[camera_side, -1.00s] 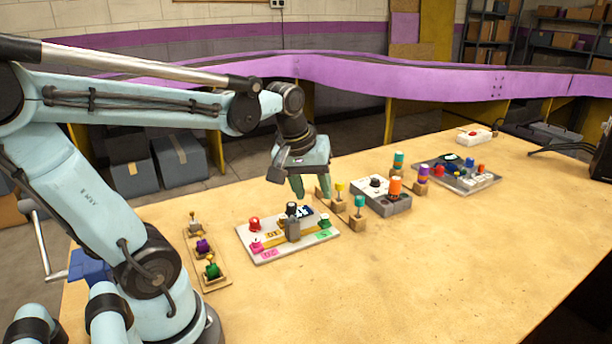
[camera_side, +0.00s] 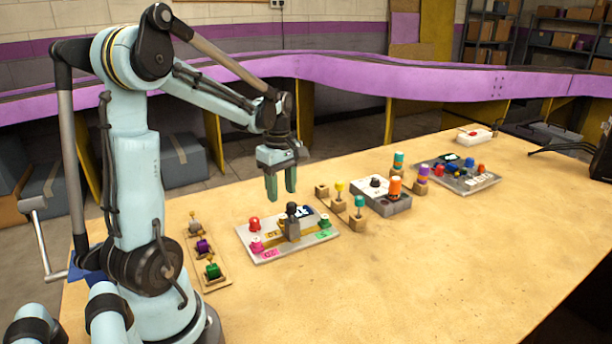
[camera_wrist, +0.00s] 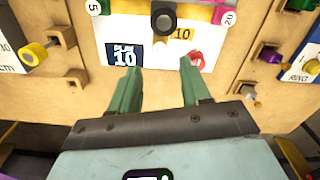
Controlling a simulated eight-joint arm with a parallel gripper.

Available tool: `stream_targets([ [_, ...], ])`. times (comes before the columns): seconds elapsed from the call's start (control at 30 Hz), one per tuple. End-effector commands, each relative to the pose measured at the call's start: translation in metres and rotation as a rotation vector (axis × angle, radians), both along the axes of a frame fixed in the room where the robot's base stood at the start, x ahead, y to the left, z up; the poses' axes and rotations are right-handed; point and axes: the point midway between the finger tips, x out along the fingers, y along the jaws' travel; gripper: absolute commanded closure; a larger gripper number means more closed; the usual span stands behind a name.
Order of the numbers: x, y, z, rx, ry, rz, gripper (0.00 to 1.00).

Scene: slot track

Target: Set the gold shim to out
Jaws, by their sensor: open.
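A white panel (camera_side: 255,239) lies on the table left of centre in the side view and at the top of the wrist view (camera_wrist: 105,30). A gold strip (camera_side: 270,241) runs along it. A grey upright piece (camera_side: 292,230) with a dark round knob stands over the strip; the knob (camera_wrist: 164,18) shows from above in the wrist view. A gold tag marked 10 (camera_wrist: 181,34) lies beside it. I cannot tell which gold part is the shim. My gripper (camera_side: 282,190) is open and empty, pointing down above the panel; its fingertips (camera_wrist: 160,66) are apart.
The panel also carries a red knob (camera_side: 254,223), a pink knob (camera_side: 256,245), a green knob (camera_side: 324,221) and a small display (camera_wrist: 123,55). Coloured knobs on wooden blocks (camera_side: 358,212) and a grey box (camera_side: 382,205) stand to the right. The front right of the table is clear.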

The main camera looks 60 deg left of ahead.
Motion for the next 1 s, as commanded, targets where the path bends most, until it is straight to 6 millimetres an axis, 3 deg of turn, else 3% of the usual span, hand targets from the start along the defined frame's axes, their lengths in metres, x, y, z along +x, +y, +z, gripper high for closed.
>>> stream_targets([
  [0.2,0.001,0.0,-0.035,0.0,0.0,-0.002,0.53],
  [0.43,0.001,0.0,-0.061,0.0,-0.001,-0.002,0.53],
  [0.9,0.0,0.0,-0.071,0.0,-0.001,-0.002,0.53],
  [1.0,0.0,0.0,-0.071,0.0,-0.001,-0.002,0.67],
])
